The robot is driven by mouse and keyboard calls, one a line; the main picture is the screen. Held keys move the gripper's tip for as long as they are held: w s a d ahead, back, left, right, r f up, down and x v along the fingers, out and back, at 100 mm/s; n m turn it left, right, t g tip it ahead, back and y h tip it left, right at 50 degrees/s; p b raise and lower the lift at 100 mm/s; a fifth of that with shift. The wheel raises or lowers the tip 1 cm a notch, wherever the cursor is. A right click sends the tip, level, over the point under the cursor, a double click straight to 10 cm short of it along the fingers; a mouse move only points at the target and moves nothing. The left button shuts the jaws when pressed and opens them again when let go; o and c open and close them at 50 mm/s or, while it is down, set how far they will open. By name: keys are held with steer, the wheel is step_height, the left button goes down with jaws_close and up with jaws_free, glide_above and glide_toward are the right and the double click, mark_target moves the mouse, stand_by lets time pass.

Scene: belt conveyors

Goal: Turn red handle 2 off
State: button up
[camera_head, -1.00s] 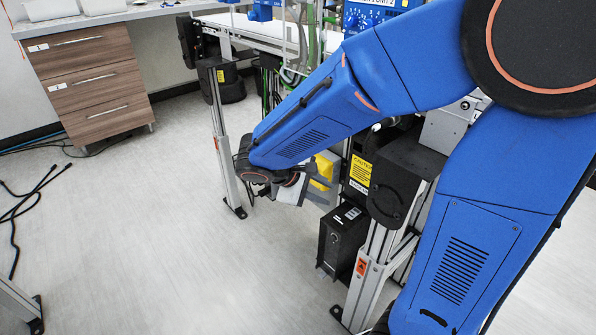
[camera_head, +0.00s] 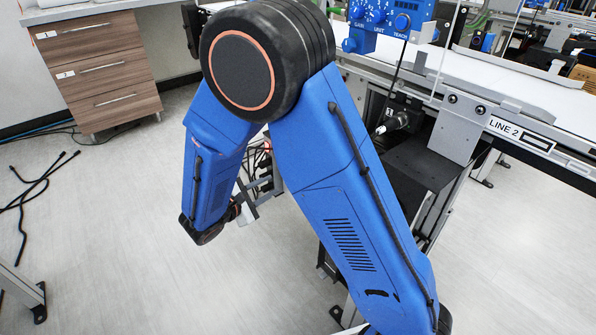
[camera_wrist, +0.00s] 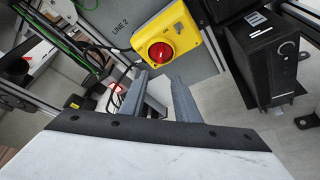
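The red handle (camera_wrist: 160,53) is a round red knob on a yellow switch box (camera_wrist: 170,38). The box is fixed to a grey panel marked LINE 2 (camera_wrist: 118,44) in the wrist view. My gripper (camera_wrist: 159,80) is open and empty, its two grey fingers pointing toward the box. The fingertips appear just below the handle in the picture; the frames do not show contact. In the head view, my gripper (camera_head: 262,190) is partly hidden behind my blue arm, low beside the conveyor stand. The handle and its box are hidden there.
A black box (camera_wrist: 267,58) stands right of the switch in the wrist view, with cables at the left. In the head view, the LINE 2 conveyor (camera_head: 520,130) runs at the right and a drawer cabinet (camera_head: 95,70) stands back left.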

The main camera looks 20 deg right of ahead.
steer(key=x, duration=1.6)
steer(key=shift+d, duration=0.3)
steer(key=shift+w+f, duration=0.15)
steer(key=shift+c, duration=0.2)
jaws_close()
